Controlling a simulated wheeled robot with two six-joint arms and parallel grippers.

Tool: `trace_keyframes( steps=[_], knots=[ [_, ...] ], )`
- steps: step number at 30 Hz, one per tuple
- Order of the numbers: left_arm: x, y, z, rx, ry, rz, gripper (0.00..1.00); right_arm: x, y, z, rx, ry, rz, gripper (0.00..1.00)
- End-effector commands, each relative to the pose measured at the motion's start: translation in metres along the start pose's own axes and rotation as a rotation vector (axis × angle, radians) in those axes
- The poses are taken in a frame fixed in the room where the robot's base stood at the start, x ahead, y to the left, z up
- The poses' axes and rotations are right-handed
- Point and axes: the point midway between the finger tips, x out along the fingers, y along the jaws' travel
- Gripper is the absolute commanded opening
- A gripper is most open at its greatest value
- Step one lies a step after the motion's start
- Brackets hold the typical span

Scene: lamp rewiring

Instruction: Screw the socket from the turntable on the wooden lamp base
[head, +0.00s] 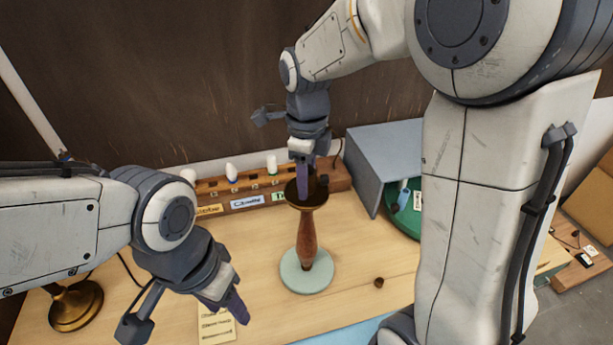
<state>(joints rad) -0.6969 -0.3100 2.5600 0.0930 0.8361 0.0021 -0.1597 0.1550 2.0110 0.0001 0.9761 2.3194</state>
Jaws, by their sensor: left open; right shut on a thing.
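The wooden lamp base (307,240) stands upright on a pale green round foot (307,275), with a brass cup (291,190) on top. My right gripper (304,192) points straight down into the cup, shut on the socket. The socket is mostly hidden by the fingers; a small dark part (323,181) shows just right of them. I cannot tell how far its thread is engaged. The green turntable (408,222) is at the right, partly under a grey-blue box and behind my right arm. My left gripper (230,303) is open and empty at the front left, apart from the lamp.
A wooden rack (245,191) with bulbs and labels runs along the back. The grey-blue box (388,150) stands at the back right. A brass lamp foot (76,305) is at the left. A small brown piece (379,283) lies on the table. A note (216,325) lies at the front.

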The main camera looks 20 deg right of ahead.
Motion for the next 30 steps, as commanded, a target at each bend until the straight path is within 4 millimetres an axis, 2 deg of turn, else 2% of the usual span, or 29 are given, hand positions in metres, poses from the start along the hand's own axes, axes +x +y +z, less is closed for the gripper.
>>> trace_keyframes(
  steps=[10, 21, 22, 24, 30],
  knots=[
    [-0.002, 0.0, 0.0, 0.01, 0.0, 0.0, 0.5, -0.002, -0.001, 0.0, 0.043, -0.002, -0.002, 0.0],
    [-0.017, 0.001, -0.001, 0.011, 0.0, 0.0, 0.5, -0.003, 0.0, 0.0, 0.603, -0.001, -0.001, 0.0],
    [-0.031, 0.002, -0.001, 0.011, -0.001, 0.0, 0.5, -0.009, -0.001, 0.0, 0.601, 0.002, 0.002, 0.0],
    [-0.046, 0.003, -0.003, 0.009, 0.0, 0.0, 0.5, -0.009, -0.001, 0.001, 0.616, 0.003, 0.003, 0.0],
    [-0.083, 0.006, -0.004, 0.006, 0.0, 0.0, 0.5, -0.008, -0.001, 0.001, 0.665, 0.003, 0.005, 0.0]
  ],
)
